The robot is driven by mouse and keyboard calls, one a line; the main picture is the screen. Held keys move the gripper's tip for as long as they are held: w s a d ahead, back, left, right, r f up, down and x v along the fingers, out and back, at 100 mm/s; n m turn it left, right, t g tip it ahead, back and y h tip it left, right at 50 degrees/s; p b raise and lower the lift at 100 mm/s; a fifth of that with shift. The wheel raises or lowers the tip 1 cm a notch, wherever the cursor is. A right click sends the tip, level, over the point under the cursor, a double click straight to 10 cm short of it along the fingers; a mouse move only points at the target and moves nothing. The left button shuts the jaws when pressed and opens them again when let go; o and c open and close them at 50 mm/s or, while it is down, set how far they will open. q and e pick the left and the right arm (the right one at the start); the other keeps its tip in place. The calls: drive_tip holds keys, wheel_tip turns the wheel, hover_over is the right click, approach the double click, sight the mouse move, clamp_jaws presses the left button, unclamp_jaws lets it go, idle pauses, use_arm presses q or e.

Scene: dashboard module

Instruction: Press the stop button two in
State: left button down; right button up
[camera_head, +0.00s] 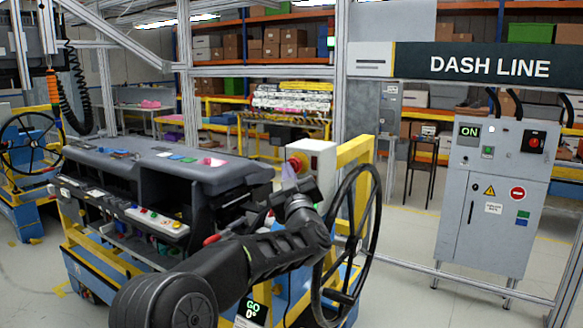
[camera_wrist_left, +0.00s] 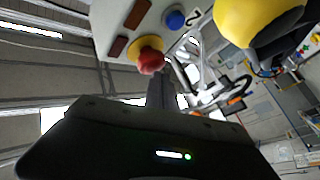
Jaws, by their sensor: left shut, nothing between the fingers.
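A red mushroom stop button (camera_head: 295,164) on a yellow base sits on the face of a white box (camera_head: 318,160) beside the dashboard module. In the left wrist view the red button (camera_wrist_left: 151,61) shows with a blue button (camera_wrist_left: 175,19) and two dark rectangular pieces on the same panel. My left gripper (camera_head: 288,176) is shut and empty, its tips close to the red button. In the left wrist view the shut fingers (camera_wrist_left: 161,84) reach up beside the red button; I cannot tell whether they touch it. My right gripper is not in view.
The dashboard module (camera_head: 180,170) lies on a blue and yellow cart to the left. A black handwheel (camera_head: 350,245) and a yellow post (camera_head: 357,155) stand right of the box. A grey cabinet (camera_head: 492,200) stands farther right, with open floor before it.

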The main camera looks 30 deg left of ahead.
use_arm(q)
drive_tip(key=shift+w, duration=0.15)
drive_tip(key=shift+s+f+b, duration=0.15)
drive_tip(key=shift+s+b, duration=0.35)
drive_tip(key=shift+s, duration=0.3)
drive_tip(key=s+b, duration=0.3)
drive_tip(key=s, duration=0.2)
idle(0.6)
idle(0.6)
